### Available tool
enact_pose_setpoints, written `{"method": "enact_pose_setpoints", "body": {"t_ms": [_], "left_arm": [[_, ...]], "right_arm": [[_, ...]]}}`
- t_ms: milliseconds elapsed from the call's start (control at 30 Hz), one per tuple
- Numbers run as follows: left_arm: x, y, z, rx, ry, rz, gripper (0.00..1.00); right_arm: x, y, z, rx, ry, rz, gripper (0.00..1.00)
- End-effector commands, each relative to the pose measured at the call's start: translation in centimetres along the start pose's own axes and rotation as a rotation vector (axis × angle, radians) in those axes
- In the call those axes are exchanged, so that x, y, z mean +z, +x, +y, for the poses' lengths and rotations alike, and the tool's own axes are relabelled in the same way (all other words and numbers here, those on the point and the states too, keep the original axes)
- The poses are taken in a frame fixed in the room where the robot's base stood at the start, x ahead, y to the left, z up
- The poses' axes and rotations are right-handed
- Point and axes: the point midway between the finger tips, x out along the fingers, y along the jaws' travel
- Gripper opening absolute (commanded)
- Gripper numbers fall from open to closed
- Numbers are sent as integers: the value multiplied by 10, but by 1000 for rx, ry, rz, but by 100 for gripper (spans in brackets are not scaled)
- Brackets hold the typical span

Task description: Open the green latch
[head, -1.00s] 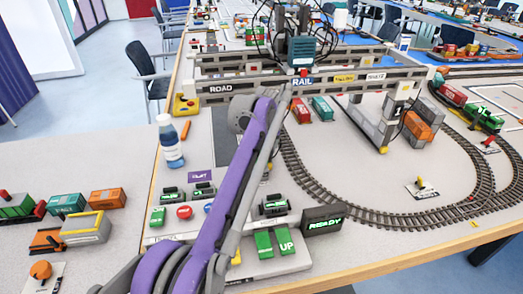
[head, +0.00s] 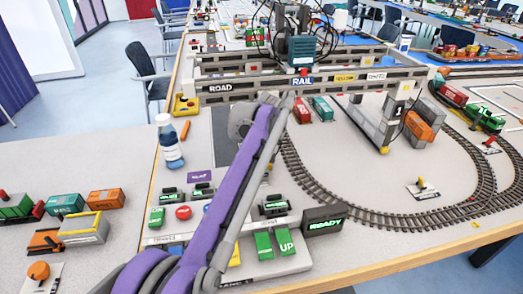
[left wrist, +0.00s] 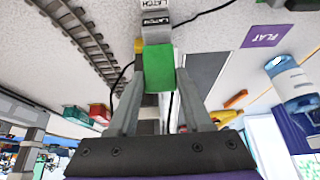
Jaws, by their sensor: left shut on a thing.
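The green latch (left wrist: 158,68) is a bright green block in the left wrist view, beside a white and black label reading LATCH (left wrist: 156,12). My left gripper (left wrist: 160,85) has its two grey fingers against either side of the green block and is shut on it. In the head view my purple left arm reaches up across the control panel, and its fingers and the latch cannot be made out there. My right gripper is not in view.
The control panel has green buttons (head: 286,243) and a READY display (head: 325,221). Behind are the gantry crane beam (head: 220,88) and curved track (head: 315,190). Toy wagons (head: 85,228) stand at the left.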

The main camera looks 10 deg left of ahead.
Motion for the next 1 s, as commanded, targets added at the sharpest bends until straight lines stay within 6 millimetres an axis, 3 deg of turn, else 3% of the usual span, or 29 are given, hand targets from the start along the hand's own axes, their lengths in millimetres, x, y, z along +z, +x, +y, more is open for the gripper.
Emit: {"method": "enact_pose_setpoints", "body": {"t_ms": [233, 600, 633, 800, 1000], "left_arm": [[7, -4, 0, 3, 3, 129, 0], [8, -5, 0, 3, 2, 151, 0], [8, -5, 0, 3, 2, 151, 52], [8, -4, 0, 3, 2, 150, 80], [8, -4, 0, 3, 2, 149, 80]], "right_arm": [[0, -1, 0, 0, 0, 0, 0], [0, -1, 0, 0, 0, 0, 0], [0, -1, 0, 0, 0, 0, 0], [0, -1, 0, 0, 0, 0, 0], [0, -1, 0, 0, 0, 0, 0]]}}
